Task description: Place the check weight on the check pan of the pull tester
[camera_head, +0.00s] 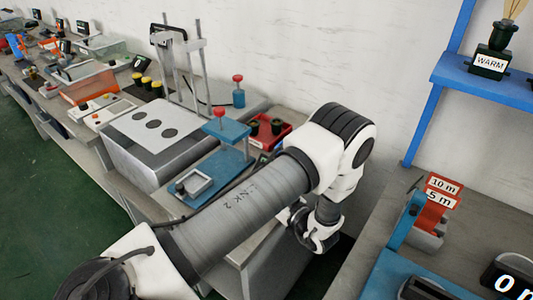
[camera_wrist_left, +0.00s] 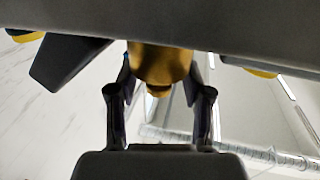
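In the left wrist view a brass weight (camera_wrist_left: 160,64), which looks like the check weight, sits between the two fingers of my left gripper (camera_wrist_left: 160,85). The fingers appear closed against its sides, and a dark bar hides its upper part. In the head view one arm of mine comes in from the lower left, and its white wrist (camera_head: 316,235) hangs low beside the bench; its fingers and the weight do not show there. I cannot identify the pull tester or its check pan for certain. My right gripper is in neither view.
A red sign (camera_head: 440,194) reading 10 m and 5 m stands at right, below a blue shelf (camera_head: 480,73).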

